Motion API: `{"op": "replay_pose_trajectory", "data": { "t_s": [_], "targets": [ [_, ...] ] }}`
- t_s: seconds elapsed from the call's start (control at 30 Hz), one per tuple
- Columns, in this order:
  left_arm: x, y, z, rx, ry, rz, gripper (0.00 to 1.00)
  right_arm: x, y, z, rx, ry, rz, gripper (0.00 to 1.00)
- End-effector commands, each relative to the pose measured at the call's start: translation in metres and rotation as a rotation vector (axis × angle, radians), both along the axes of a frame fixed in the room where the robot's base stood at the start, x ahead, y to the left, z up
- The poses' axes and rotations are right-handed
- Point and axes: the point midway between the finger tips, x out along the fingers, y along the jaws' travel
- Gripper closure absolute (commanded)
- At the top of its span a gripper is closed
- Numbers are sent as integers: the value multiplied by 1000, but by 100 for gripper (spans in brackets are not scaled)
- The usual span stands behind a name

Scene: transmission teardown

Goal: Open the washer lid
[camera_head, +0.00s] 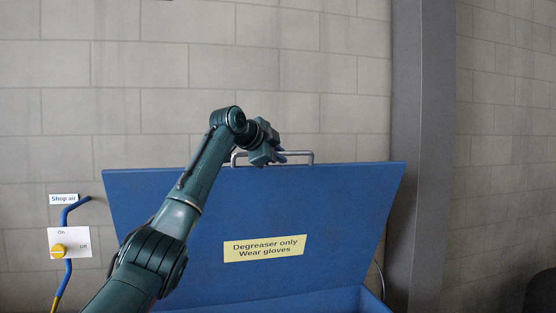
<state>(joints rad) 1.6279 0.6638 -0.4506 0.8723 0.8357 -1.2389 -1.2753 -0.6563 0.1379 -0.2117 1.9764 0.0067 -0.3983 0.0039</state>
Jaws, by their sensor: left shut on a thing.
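The washer lid (330,205) is a blue panel with a yellow "Degreaser only / Wear gloves" label (264,248). It stands raised, tilted up against the wall side, above the blue washer body (366,300) at the bottom of the view. A grey metal bar handle (300,153) runs along the lid's top edge. My left gripper (272,156) is at this handle and shut on it; the fingertips are partly hidden by the gripper's own body. My left arm crosses in front of the lid's left part. My right gripper is not in view.
A grey pillar (420,130) stands just right of the lid, close to its edge. A block wall (290,60) is behind. At left are a blue "Shop air" pipe (67,260) and a yellow knob (58,249) on an On/Off plate.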

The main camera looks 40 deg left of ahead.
Motion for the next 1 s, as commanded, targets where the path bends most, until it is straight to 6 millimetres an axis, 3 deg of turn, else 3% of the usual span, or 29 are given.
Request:
{"op": "replay_pose_trajectory", "data": {
  "t_s": [0.63, 0.67, 0.7, 0.9, 1.0],
  "targets": [
    [-1, 0, 0, 1, 7, 3, 100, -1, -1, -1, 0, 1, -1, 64],
    [-1, 0, 0, 1, 7, 3, 85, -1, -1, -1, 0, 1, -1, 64],
    [-1, 0, 0, 1, 7, 3, 82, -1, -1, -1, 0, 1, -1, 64],
    [-1, -1, 1, 1, 6, 1, 66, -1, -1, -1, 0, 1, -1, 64],
    [-1, -1, 0, 1, 7, 2, 66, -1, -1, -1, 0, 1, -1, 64]
  ]
}}
